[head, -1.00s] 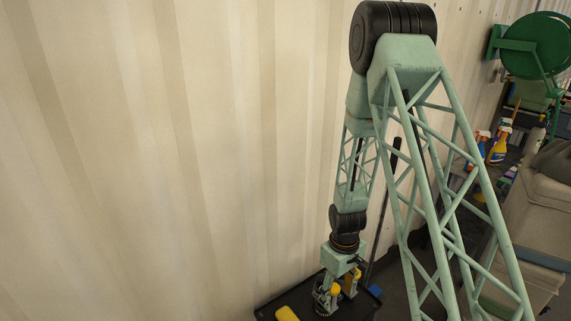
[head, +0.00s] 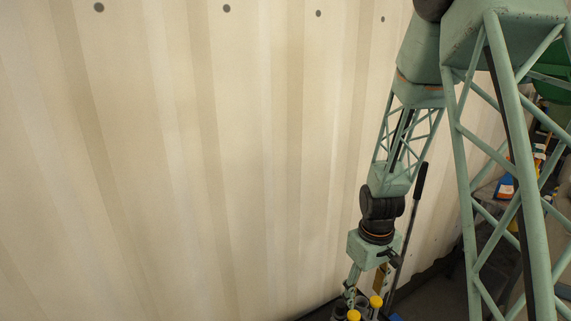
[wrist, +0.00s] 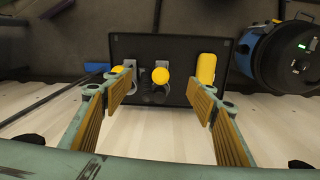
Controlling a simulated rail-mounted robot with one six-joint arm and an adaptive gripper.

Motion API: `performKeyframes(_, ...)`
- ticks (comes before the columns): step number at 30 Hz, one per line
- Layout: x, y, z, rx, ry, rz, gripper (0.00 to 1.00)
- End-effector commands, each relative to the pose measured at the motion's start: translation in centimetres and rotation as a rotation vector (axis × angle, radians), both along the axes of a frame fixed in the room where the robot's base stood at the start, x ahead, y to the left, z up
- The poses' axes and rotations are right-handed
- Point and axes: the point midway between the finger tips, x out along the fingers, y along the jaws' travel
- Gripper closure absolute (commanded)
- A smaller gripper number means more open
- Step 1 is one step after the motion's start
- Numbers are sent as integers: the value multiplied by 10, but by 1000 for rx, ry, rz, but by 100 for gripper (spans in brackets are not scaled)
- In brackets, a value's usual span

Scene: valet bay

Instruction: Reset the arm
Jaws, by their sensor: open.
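My gripper (head: 362,305) hangs low at the bottom edge of the head view, beside the corrugated wall, partly cut off by the frame. In the wrist view my gripper (wrist: 163,105) is open, its two pads wide apart with nothing held between them. Beyond the fingertips is a black tray (wrist: 140,48). On it are a yellow-topped item (wrist: 160,75) in the middle, a second yellow-topped item (wrist: 117,70) by the left finger, and a long yellow piece (wrist: 206,68) by the right finger. Whether the fingers touch anything is unclear.
The cream corrugated wall (head: 200,160) fills the left of the head view. A dark pole (head: 412,215) stands behind my arm. A blue and black round machine (wrist: 275,55) is right of the tray. Bottles (head: 506,188) show at the right behind my arm.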

Motion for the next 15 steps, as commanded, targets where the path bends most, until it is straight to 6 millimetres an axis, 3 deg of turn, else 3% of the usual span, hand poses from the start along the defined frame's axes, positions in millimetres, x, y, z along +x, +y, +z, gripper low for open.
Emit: performKeyframes(15,-24,2,92,0,-50,-67,48)
